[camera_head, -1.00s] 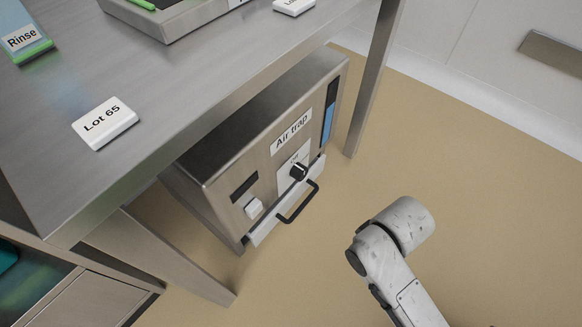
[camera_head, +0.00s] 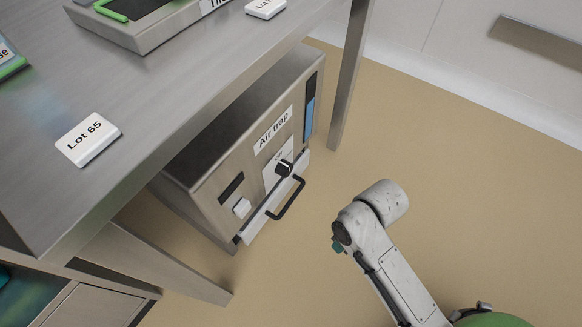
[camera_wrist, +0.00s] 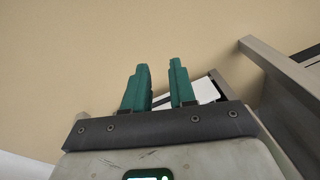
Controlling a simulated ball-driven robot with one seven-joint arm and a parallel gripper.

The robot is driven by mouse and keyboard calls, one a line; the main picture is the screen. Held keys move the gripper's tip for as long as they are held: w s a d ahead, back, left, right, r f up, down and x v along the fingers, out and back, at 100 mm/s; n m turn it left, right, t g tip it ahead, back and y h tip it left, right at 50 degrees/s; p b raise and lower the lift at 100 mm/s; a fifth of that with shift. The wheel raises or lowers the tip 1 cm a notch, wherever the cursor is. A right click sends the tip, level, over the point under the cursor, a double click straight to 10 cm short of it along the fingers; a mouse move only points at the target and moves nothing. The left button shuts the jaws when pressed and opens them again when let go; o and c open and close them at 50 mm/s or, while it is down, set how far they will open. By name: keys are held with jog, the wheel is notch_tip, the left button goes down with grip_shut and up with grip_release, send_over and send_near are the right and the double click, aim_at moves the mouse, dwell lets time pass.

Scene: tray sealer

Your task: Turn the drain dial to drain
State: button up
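The black dial (camera_head: 284,168) sits on a small white label plate on the front of a steel box marked "Air trap" (camera_head: 272,130), under the table. The words around the dial are too small to read. A white square button (camera_head: 242,207) and a black handle (camera_head: 287,199) are on the same front. My gripper's two green fingers show in the wrist view (camera_wrist: 160,88), apart from each other with nothing between them. In the head view my arm is right of the box, apart from it, and the fingers are mostly hidden.
The steel table (camera_head: 190,92) overhangs the box, with its leg (camera_head: 350,75) right of it. A "Lot 65" block (camera_head: 87,139) lies on the table. A drawer unit (camera_head: 90,305) stands at lower left. The tan floor right of the box is clear.

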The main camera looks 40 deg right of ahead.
aim_at(290, 171)
jog(key=shift+o, duration=1.4)
jog(key=w+y+p, duration=0.1)
jog(key=w+f+y+p, duration=0.1)
jog(key=w+t+y+p, duration=0.1)
jog(key=w, duration=0.1)
jog(key=shift+a+f+y, duration=0.2)
jog(key=shift+f+y, duration=0.05)
jog(key=shift+y, duration=0.05)
jog(key=o, duration=0.3)
jog(key=w+t+y+p, duration=0.1)
jog(key=w+p, duration=0.1)
jog(key=w+d+t+y+p, duration=0.1)
jog(key=w+t+p, duration=0.1)
jog(key=shift+w+d+r+y, duration=0.15)
jog(key=shift+w+y, duration=0.05)
jog(key=shift+y, duration=0.1)
jog(key=shift+o, duration=1.4)
jog(key=w+d+r+m+t+p, duration=0.3)
jog(key=w+d+r+t, duration=0.1)
jog(key=w+d+t, duration=0.2)
jog(key=shift+d+m+t+p, duration=0.3)
jog(key=shift+d+t+p, duration=0.1)
jog(key=shift+d+t, duration=0.55)
jog(key=b+x, duration=0.3)
jog(key=x, duration=0.7)
jog(key=shift+w+f, duration=0.25)
jog(key=shift+w, duration=0.05)
jog(key=c, duration=1)
